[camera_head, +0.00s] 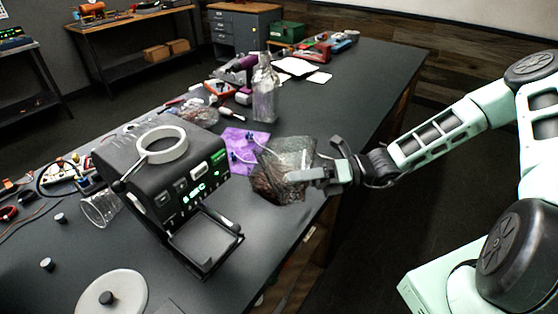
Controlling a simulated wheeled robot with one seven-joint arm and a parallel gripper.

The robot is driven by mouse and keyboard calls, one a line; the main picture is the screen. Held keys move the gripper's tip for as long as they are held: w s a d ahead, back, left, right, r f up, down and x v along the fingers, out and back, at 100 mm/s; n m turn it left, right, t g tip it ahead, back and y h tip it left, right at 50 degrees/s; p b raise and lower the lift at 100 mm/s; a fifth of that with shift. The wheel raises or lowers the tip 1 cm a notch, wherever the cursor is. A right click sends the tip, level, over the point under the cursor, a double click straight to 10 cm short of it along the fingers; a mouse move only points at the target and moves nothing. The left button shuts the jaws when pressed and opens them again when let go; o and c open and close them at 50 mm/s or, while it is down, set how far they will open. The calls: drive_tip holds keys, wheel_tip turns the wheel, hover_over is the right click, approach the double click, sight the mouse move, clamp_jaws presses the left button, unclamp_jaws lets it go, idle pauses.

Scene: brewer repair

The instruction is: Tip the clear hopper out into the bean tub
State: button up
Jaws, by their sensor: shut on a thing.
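The clear hopper (290,152) is a smoky see-through vessel, held tilted at the right side of the bench. My gripper (320,164) reaches in from the right and is shut on its right side. Dark brown matter (272,186) shows at the hopper's lower left. I cannot tell whether it is beans inside the hopper or in something beneath. I cannot pick out the bean tub for certain; it may be hidden behind or under the hopper.
The black brewer (170,185), with a white ring (162,145) on top, stands left of the hopper. A round pale lid (110,293) is in front. The bench's right edge is close to my gripper.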

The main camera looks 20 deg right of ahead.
sight(295, 163)
drive_tip(key=shift+w+r+m, duration=0.15)
drive_tip(key=shift+r+m, duration=0.65)
drive_tip(key=shift+m, duration=0.1)
idle(0.3)
drive_tip(key=shift+w+m+b, duration=0.3)
drive_tip(key=shift+m, duration=0.6)
drive_tip(key=shift+w+d+r+p, duration=0.1)
drive_tip(key=shift+w+r+p, duration=0.2)
drive_tip(key=shift+p, duration=0.35)
drive_tip(key=shift+w+d+r+m+p, duration=0.1)
drive_tip(key=shift+w+r+m+p, duration=0.2)
drive_tip(key=shift+w+m+p, duration=0.4)
drive_tip(key=shift+r+p, duration=0.15)
drive_tip(key=shift+p, duration=0.35)
drive_tip(key=shift+w, duration=0.15)
drive_tip(key=shift+w+d+r+m+p, duration=0.1)
drive_tip(key=shift+w+r+m+p, duration=0.7)
drive_tip(key=shift+p, duration=0.75)
drive_tip(key=shift+w+d+r+m+p, duration=0.1)
drive_tip(key=shift+w+r+m+p, duration=0.2)
drive_tip(key=shift+m+p, duration=1)
drive_tip(key=shift+w+d+r+m+p, duration=0.15)
drive_tip(key=shift+w+r+m+p, duration=0.3)
drive_tip(key=shift+w+m+p, duration=0.45)
drive_tip(key=shift+w+d+r+m+p, duration=0.1)
drive_tip(key=shift+w+r+m+p, duration=0.5)
drive_tip(key=shift+p, duration=0.6)
